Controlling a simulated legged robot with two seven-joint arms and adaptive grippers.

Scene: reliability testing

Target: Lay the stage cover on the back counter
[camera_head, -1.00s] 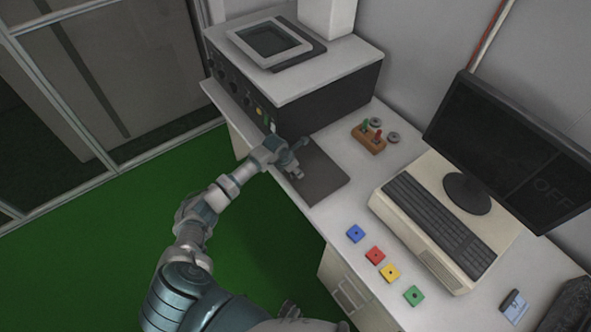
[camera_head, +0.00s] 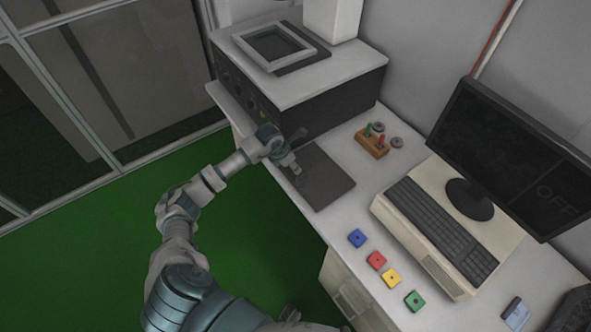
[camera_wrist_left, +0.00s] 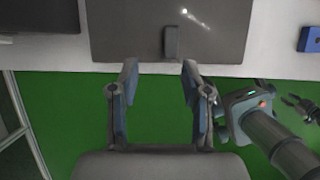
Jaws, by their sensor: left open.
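A dark grey flat plate with a small raised block on it, which looks like the stage cover (camera_head: 322,182), lies on the white counter (camera_head: 345,215) in front of the black machine. My left gripper (camera_head: 292,157) is over the plate's left part in the head view. In the left wrist view, the open, empty fingers of my left gripper (camera_wrist_left: 158,82) stand apart at the counter's front edge, with the plate (camera_wrist_left: 225,30) and its block (camera_wrist_left: 171,42) beyond them. My right gripper (camera_wrist_left: 299,106) shows small at the right of that view; its jaws are unclear.
The black machine (camera_head: 330,100) has a white top with a framed dark panel (camera_head: 272,46). A wooden block with red and green pegs (camera_head: 372,143), several coloured squares (camera_head: 376,260), a keyboard (camera_head: 440,230) and a monitor (camera_head: 505,150) stand to the right. Green floor lies in front.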

